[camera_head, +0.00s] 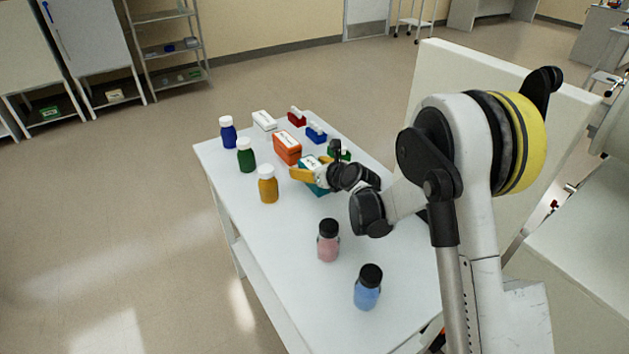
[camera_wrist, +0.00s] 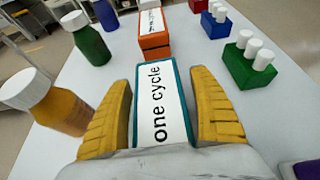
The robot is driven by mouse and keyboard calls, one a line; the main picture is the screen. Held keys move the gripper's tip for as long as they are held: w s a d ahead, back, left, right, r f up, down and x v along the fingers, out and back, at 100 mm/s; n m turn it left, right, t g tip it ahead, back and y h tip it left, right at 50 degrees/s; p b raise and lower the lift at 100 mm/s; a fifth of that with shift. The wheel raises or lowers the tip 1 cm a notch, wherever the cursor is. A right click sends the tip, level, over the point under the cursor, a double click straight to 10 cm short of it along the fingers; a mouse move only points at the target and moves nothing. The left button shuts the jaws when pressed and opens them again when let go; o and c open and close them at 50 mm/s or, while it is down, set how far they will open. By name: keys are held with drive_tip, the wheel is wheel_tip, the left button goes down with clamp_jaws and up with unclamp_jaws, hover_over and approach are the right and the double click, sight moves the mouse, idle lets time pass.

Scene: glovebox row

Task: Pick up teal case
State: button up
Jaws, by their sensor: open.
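The teal case (camera_wrist: 162,106) has a white label on top reading "one cycle". It sits on the white table, and in the head view the case (camera_head: 314,187) is partly hidden by my gripper. My gripper (camera_wrist: 165,110) has its two yellow fingers spread, one on each side of the case. A gap shows between the left finger and the case, and the right finger is close to the case's right side. In the head view my gripper (camera_head: 312,172) is at the case. Whether the fingers touch it is hard to tell.
An orange case (camera_head: 287,148) stands just beyond the teal one. Amber (camera_head: 268,187), green (camera_head: 246,156) and blue (camera_head: 228,133) bottles line the left edge. Pink (camera_head: 328,243) and light blue (camera_head: 368,290) bottles stand nearer. A green block with white caps (camera_wrist: 250,66) is at right.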

drive_tip(key=shift+w+a+f, duration=0.1)
drive_tip(key=shift+w+a, duration=0.1)
drive_tip(key=shift+w, duration=0.05)
drive_tip(key=c, duration=1.4)
drive_tip(key=shift+c, duration=0.2)
